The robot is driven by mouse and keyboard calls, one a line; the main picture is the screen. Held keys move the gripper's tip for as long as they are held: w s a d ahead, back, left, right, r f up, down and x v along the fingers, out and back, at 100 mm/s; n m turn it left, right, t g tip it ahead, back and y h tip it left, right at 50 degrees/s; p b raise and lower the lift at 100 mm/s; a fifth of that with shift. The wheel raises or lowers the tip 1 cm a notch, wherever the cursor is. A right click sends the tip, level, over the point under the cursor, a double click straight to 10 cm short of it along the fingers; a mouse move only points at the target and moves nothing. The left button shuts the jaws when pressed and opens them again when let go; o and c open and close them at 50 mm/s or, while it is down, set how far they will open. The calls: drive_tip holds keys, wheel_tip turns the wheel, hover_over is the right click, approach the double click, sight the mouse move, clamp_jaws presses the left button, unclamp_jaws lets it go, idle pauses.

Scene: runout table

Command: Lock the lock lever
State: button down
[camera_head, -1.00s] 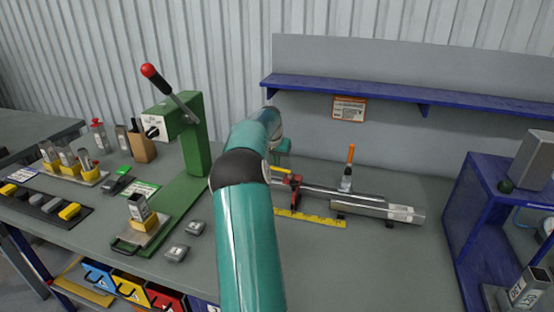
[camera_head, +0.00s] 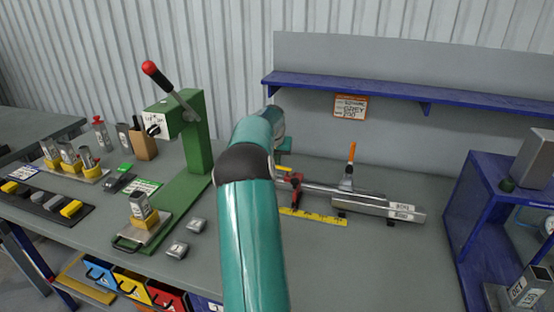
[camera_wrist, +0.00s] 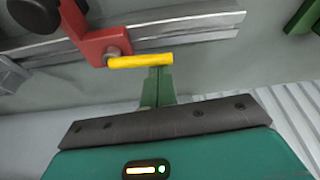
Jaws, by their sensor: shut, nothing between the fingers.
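The lock lever (camera_wrist: 141,61) is a short yellow bar bolted to a red clamp block (camera_wrist: 95,38) on a metal rail (camera_wrist: 188,32). In the wrist view it points to the right, roughly along the rail. My gripper (camera_wrist: 160,70) is shut and empty, its green fingers ending right by the lever's free end. I cannot tell whether they touch it. In the head view the red block (camera_head: 294,181) shows just right of my arm, which hides most of my gripper and the lever.
A yellow ruler (camera_head: 315,217) lies before the rail. An orange-tipped upright tool (camera_head: 351,155) stands by the rail. A green press (camera_head: 197,150) with a red-knobbed handle stands left of my arm. A blue shelf (camera_head: 390,95) runs behind. The front right of the table is clear.

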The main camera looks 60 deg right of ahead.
drive_tip(key=shift+a+n, duration=0.15)
drive_tip(key=shift+n, duration=0.15)
drive_tip(key=s+a+n+t, duration=0.1)
drive_tip(key=n, duration=0.2)
drive_tip(key=a+n+t+y, duration=0.1)
drive_tip(key=a+n, duration=0.1)
drive_tip(key=n, duration=0.2)
drive_tip(key=s+a+n+y, duration=0.1)
drive_tip(key=n, duration=0.2)
drive_tip(key=shift+s+a+t, duration=0.15)
drive_tip(key=shift+s+t, duration=0.2)
drive_tip(key=shift+t, duration=0.05)
drive_tip(key=shift+d, duration=0.85)
drive_tip(key=shift+w, duration=0.15)
